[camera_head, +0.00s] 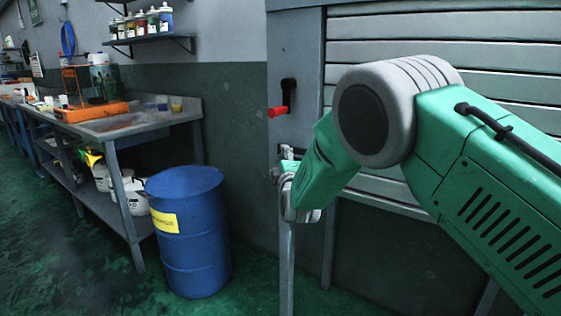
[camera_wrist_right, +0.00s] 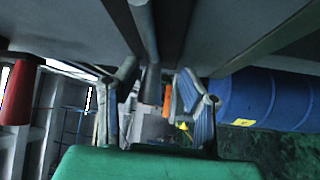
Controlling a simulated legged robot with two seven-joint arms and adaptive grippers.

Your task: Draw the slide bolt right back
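My right arm comes in from the right in the head view and reaches to the grey door post. Its gripper (camera_wrist_right: 156,75) shows in the wrist view with its two fingers apart. A grey metal stub (camera_wrist_right: 151,85), which looks like part of the slide bolt, stands between the fingers, with gaps visible on both sides. In the head view my forearm and wrist hide most of the bolt, so how far it is drawn cannot be told. My left gripper is out of view.
Slatted shutter (camera_head: 440,55) lies to the right. A blue drum (camera_head: 190,235) and a workbench (camera_head: 135,127) stand left.

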